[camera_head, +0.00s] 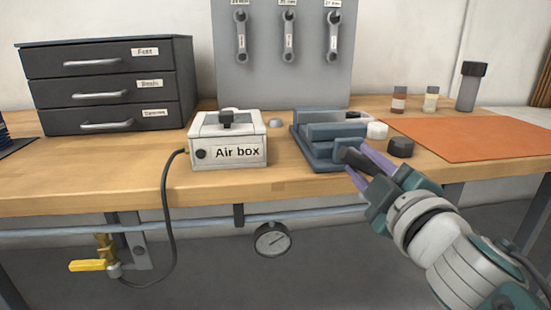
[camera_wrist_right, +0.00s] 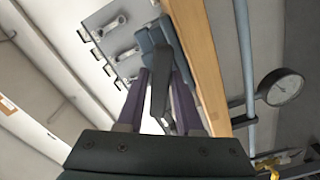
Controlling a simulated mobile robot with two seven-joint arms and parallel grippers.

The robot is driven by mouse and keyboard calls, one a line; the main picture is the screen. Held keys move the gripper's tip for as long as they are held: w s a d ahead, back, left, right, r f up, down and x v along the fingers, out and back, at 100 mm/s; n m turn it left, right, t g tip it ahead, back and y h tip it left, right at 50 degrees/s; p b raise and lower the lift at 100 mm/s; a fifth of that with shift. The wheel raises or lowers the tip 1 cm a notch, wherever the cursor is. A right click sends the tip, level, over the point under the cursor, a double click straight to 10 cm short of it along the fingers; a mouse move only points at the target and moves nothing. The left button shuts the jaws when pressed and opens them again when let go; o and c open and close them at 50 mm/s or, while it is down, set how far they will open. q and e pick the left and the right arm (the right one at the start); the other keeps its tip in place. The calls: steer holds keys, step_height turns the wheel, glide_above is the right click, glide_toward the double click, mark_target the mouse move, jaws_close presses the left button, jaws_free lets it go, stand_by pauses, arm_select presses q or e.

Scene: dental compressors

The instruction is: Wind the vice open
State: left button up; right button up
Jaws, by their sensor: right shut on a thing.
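The blue-grey vice (camera_head: 325,135) stands on the wooden bench, right of the middle in the head view. Its dark handle (camera_head: 352,155) sticks out at the front right of the vice. My right gripper (camera_head: 358,162) is at the front of the vice, with its purple fingers shut on the handle. In the right wrist view the dark handle (camera_wrist_right: 160,95) lies between the two purple fingers, and part of the vice (camera_wrist_right: 158,40) shows beyond them. How far apart the jaws of the vice are is hard to tell. My left gripper is not in view.
A white air box (camera_head: 228,140) with a hose stands left of the vice. A black cap (camera_head: 400,147) and a white one (camera_head: 377,130) sit close on its right, before an orange mat (camera_head: 455,138). A gauge (camera_head: 272,240) hangs under the bench edge.

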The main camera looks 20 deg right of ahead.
jaws_close()
steer(key=shift+n, duration=0.3)
